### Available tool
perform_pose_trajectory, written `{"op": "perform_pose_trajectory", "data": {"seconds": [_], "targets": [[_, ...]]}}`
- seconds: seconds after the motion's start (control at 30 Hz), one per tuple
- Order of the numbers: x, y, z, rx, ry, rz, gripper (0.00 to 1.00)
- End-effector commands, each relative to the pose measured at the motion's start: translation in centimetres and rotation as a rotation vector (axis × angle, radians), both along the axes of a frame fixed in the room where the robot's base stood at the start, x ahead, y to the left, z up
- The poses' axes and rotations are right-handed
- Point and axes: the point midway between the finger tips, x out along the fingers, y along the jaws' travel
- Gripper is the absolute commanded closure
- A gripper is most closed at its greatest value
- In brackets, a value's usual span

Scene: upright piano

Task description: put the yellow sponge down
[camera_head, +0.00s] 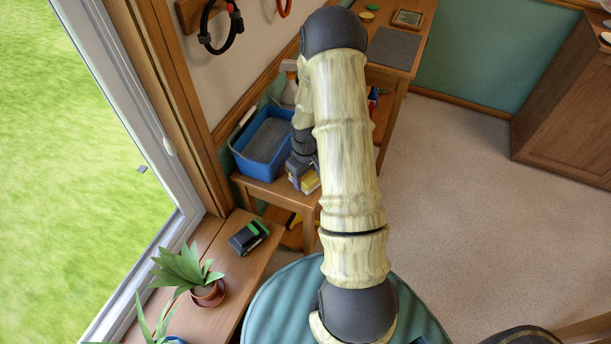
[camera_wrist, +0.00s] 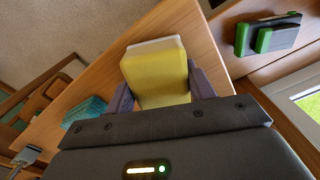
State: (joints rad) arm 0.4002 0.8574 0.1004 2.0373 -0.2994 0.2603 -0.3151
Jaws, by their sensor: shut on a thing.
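The yellow sponge (camera_wrist: 158,75) with a pale far edge is between the two fingers of my gripper (camera_wrist: 160,88) in the wrist view. The fingers touch its sides and are shut on it. In the head view my gripper (camera_head: 303,177) and a bit of the yellow sponge (camera_head: 309,183) show over the front of a small wooden table (camera_head: 262,187), just right of a blue tub. Behind the sponge in the wrist view is a wooden surface (camera_wrist: 205,55). I cannot tell whether the sponge touches it. My arm hides part of the table.
The blue tub (camera_head: 238,162) stands on the table at the left. A green-and-black block (camera_head: 249,237) and a potted plant (camera_head: 207,292) are on the window sill. A spray bottle (camera_head: 290,82) stands behind. Open carpet (camera_head: 450,200) lies to the right.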

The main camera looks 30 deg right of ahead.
Motion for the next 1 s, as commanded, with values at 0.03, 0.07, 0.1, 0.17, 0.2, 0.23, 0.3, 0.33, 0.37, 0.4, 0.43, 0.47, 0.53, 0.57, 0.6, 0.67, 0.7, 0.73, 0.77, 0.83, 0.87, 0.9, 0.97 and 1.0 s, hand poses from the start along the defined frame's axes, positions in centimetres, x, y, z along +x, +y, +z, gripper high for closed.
{"op": "perform_pose_trajectory", "data": {"seconds": [0.03, 0.07, 0.1, 0.17, 0.2, 0.23, 0.3, 0.33, 0.37, 0.4, 0.43, 0.47, 0.53, 0.57, 0.6, 0.67, 0.7, 0.73, 0.77, 0.83, 0.87, 0.9, 0.97, 1.0], "targets": [[0.0, 0.0, 0.0, 0.0, 0.0, 0.001, 0.75], [0.0, 0.0, 0.0, 0.0, 0.0, 0.001, 0.75], [0.0, 0.0, -0.1, 0.0, 0.0, 0.001, 0.75], [0.0, 0.0, -0.3, 0.0, 0.0, 0.001, 0.75], [0.0, 0.0, -0.3, 0.0, 0.0, 0.001, 0.44], [0.0, 0.0, -0.3, 0.0, 0.0, 0.001, 0.38], [0.0, 0.0, -0.3, 0.0, 0.0, 0.001, 0.25], [0.0, 0.0, -0.3, 0.0, 0.0, 0.001, 0.24], [0.0, 0.0, -0.3, 0.0, 0.0, 0.0, 0.24], [0.0, 0.0, -0.2, 0.0, 0.0, 0.0, 0.24], [0.0, 0.0, -0.2, 0.0, 0.0, 0.0, 0.24], [0.0, 0.0, -0.2, 0.0, 0.0, 0.0, 0.24], [0.0, 0.0, -0.2, 0.0, 0.0, 0.0, 0.24], [0.0, 0.0, -0.2, 0.0, 0.0, 0.0, 0.24], [0.0, 0.0, -0.1, 0.0, 0.0, 0.0, 0.24], [0.0, 0.0, 0.1, 0.0, 0.0, -0.001, 0.24], [0.0, -0.1, 0.3, 0.0, -0.001, -0.001, 0.24], [0.0, -0.1, 0.5, -0.001, -0.001, -0.001, 0.24], [0.0, -0.1, 0.8, 0.0, -0.002, -0.001, 0.24], [0.1, -0.1, 1.7, -0.001, -0.004, -0.001, 0.24], [0.1, -0.1, 2.1, -0.001, -0.003, -0.001, 0.24], [0.1, -0.1, 2.8, -0.001, -0.005, -0.001, 0.24], [0.1, -0.1, 3.9, -0.002, -0.005, -0.001, 0.24], [0.1, -0.1, 4.7, -0.002, -0.005, -0.002, 0.24]]}}
